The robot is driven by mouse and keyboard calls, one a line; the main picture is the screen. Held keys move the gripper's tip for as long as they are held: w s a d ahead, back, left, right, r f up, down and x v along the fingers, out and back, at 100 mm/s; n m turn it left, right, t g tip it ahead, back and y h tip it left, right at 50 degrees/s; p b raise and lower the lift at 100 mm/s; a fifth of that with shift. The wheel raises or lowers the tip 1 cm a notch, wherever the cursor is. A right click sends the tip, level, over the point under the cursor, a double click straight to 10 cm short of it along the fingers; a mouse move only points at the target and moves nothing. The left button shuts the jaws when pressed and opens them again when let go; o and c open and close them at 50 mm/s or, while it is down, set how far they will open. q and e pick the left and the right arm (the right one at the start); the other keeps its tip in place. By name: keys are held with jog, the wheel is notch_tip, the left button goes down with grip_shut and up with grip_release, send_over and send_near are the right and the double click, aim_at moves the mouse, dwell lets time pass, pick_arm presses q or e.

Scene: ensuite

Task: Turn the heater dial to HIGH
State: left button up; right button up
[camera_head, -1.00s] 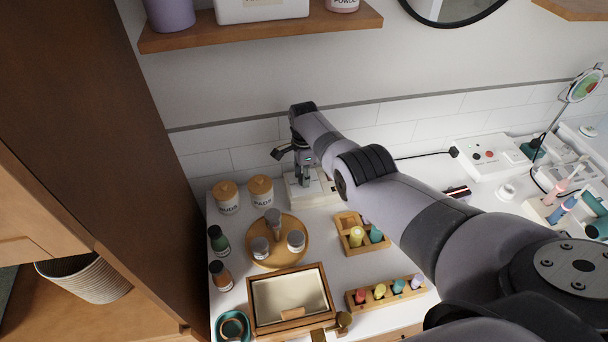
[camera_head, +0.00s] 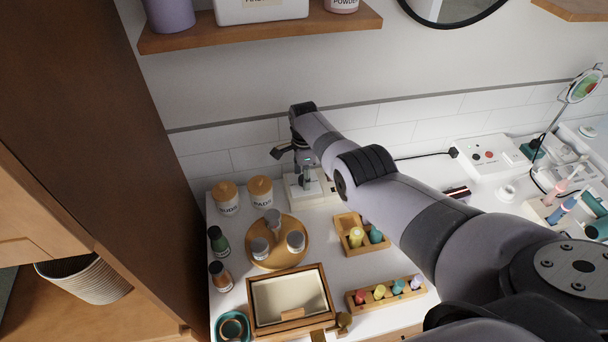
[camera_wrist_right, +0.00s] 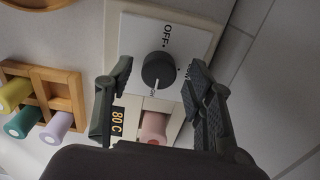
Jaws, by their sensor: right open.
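The heater (camera_head: 331,197) is a pale box at the back of the counter, partly behind my right arm. In the right wrist view its white dial plate (camera_wrist_right: 189,39) carries a round dark dial (camera_wrist_right: 158,70), with OFF above it and other lettering partly hidden at right. A white pointer line on the dial points down in that picture. An orange 80 C display (camera_wrist_right: 117,121) sits below left. My right gripper (camera_wrist_right: 160,76) is open, its fingers on either side of the dial with visible gaps. It also shows over the heater in the head view (camera_head: 307,173). My left gripper is out of view.
A wooden holder with bottles (camera_head: 349,221) stands close to the heater, at front right. Two lidded jars (camera_head: 260,192) stand at left, and a round wooden tray (camera_head: 263,263) lies in front. A pink cylinder (camera_wrist_right: 153,127) shows beside the display. The tiled wall is close behind.

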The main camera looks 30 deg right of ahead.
dwell(0.3)
notch_tip(320, 180, up, 12)
dwell(0.6)
jog(key=shift+f, duration=0.1)
dwell(0.3)
